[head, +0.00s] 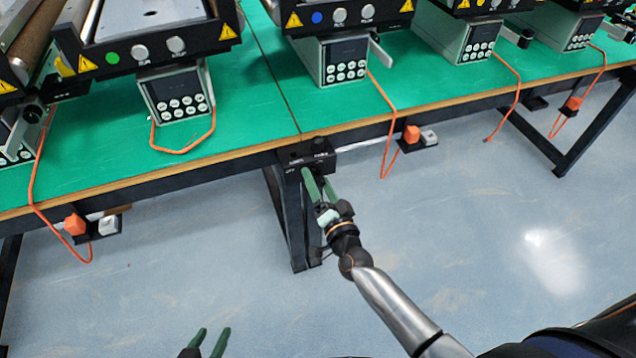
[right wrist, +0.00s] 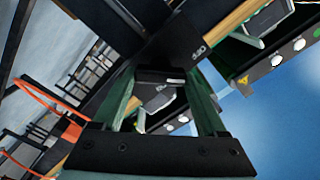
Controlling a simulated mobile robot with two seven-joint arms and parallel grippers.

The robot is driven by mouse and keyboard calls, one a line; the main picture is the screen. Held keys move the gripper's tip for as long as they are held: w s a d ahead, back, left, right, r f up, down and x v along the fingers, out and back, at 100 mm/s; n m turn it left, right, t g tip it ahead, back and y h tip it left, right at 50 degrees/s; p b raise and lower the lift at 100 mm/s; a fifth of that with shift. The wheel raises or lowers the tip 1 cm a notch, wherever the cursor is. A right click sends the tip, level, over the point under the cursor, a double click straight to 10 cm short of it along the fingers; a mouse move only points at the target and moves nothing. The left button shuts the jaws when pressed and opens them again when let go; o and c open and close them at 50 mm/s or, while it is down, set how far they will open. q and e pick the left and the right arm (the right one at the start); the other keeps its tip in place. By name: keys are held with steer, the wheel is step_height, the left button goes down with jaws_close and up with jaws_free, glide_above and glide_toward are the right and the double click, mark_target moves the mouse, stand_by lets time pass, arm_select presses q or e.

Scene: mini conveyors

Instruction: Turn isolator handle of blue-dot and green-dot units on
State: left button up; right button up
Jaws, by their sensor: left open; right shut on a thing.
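The blue-dot unit (head: 345,22), marked by a blue dot, stands at the top middle of the head view. The green-dot unit (head: 150,45), marked by a green dot, stands at the upper left. A black box with small white labels (head: 300,157) hangs under the table edge at a leg. My right gripper (head: 318,180) is at its front, shut on what looks like an isolator handle (right wrist: 160,77), dark between the fingers in the right wrist view. Its exact angle is unclear. My left gripper (head: 208,338) is open and empty at the bottom edge, low over the floor.
The green table (head: 255,110) has a wooden front edge and black legs. Orange cables (head: 380,95) hang over it to orange and grey plugs (head: 411,135) below the edge. More units (head: 480,40) stand at the right. The floor in front is clear.

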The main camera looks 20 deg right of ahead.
steer(key=m, duration=0.3)
steer(key=shift+f+b, duration=0.15)
steer(key=shift+b, duration=0.2)
steer(key=shift+m+b, duration=0.35)
steer(key=shift+m, duration=1.75)
steer(key=shift+m+b, duration=0.4)
steer(key=shift+m, duration=0.2)
steer(key=o, duration=1.3)
steer(key=s, duration=1.2)
steer(key=shift+s+d+p, duration=0.25)
steer(key=shift+s+p, duration=0.05)
